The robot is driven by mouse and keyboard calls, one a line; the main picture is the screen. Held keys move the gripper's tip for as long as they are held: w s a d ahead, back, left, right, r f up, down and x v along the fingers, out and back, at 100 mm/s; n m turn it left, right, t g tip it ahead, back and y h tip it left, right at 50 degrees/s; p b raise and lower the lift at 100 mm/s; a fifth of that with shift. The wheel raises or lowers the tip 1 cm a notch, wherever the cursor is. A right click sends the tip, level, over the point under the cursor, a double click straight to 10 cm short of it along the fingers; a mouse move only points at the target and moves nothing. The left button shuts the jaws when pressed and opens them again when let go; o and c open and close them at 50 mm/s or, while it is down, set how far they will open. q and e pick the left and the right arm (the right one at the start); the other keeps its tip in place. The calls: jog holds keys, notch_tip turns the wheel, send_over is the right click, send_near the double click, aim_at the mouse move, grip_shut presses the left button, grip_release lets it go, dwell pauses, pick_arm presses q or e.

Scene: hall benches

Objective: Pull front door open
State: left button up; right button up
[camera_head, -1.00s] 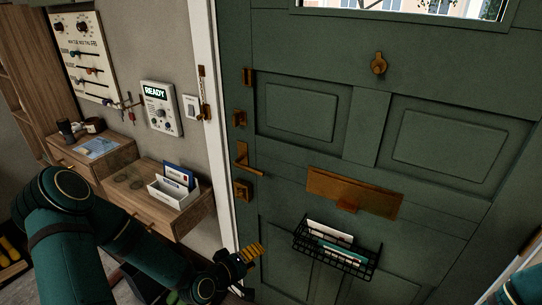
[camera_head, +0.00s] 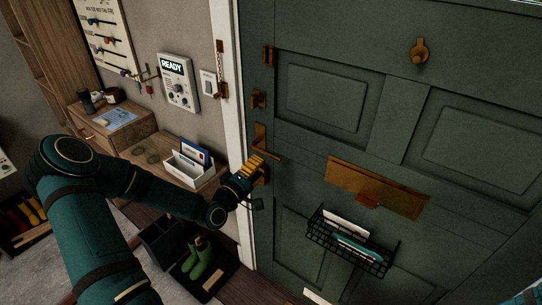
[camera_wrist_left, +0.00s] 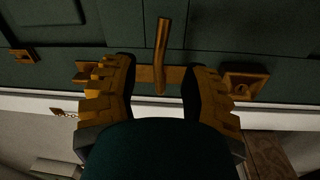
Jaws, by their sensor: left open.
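The green front door (camera_head: 395,130) appears closed in its white frame. Its brass lever handle (camera_head: 265,143) is near the door's left edge. My left gripper (camera_head: 257,165) is open just below and in front of the lever, by the lock plate. In the left wrist view, the lever handle (camera_wrist_left: 162,45) lies ahead, between the lines of the two open fingers of my left gripper (camera_wrist_left: 160,68). I cannot tell whether they touch it. The left hand hides part of the lock plate in the head view. My right gripper is not in view.
A wire basket (camera_head: 350,242) with letters hangs on the door below the brass mail slot (camera_head: 378,187). Left of the frame are a wall panel reading READY (camera_head: 178,82) and a wooden shelf (camera_head: 150,160) with a letter holder. Green boots (camera_head: 198,258) stand below.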

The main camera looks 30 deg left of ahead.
aim_at(271, 155)
pick_arm(q)
jog(key=w, duration=0.6)
jog(key=shift+w+d+r, duration=0.25)
jog(key=shift+w+d, duration=0.05)
jog(key=shift+w, duration=0.1)
jog(key=shift+c, duration=0.3)
grip_shut()
